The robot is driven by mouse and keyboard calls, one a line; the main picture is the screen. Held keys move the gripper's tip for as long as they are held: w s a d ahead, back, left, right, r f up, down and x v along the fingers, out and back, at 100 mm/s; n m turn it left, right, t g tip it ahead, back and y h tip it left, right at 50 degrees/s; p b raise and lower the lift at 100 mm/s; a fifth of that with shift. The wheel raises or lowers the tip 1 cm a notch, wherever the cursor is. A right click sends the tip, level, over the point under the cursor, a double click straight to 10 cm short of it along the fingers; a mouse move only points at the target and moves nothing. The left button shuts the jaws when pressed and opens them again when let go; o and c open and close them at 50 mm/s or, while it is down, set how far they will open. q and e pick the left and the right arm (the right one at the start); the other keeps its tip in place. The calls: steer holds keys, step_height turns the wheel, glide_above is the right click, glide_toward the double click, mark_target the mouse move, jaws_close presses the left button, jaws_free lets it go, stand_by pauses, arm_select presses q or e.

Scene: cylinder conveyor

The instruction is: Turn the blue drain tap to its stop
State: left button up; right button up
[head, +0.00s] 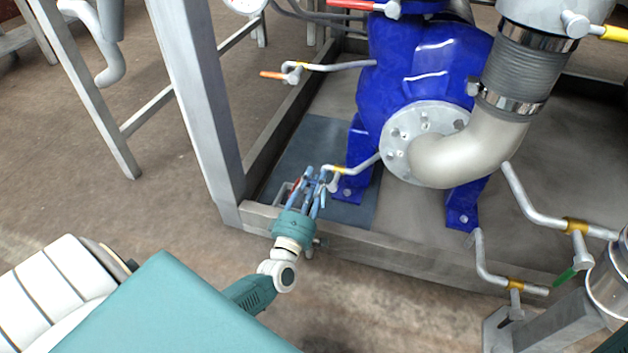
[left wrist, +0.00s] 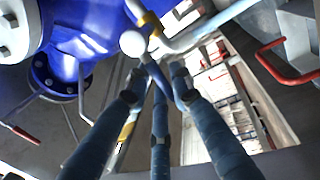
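The blue drain tap (left wrist: 158,80) shows in the left wrist view as a short blue lever on a pale round valve end (left wrist: 133,43). In the head view, its pipe (head: 362,166) with a yellow band comes off the blue pump low down. My left gripper (head: 312,180) is at this tap, its blue-grey fingers pointing at the valve. In the left wrist view the fingers (left wrist: 158,78) stand apart on either side of the lever, with gaps visible. The lever's lower end is partly hidden by the fingers. My right gripper is not in view.
The blue pump (head: 412,75) stands behind the tap inside a grey metal frame (head: 190,95). An orange-handled tap (head: 272,75) is above. A green-handled tap (head: 565,275) and pipes are at right. A red handle (left wrist: 268,65) shows at right in the wrist view.

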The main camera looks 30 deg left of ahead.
arm_select(q)
steer(key=shift+o, duration=0.7)
steer(key=shift+f, duration=0.1)
steer(key=v, duration=0.7)
steer(key=shift+s, duration=0.25)
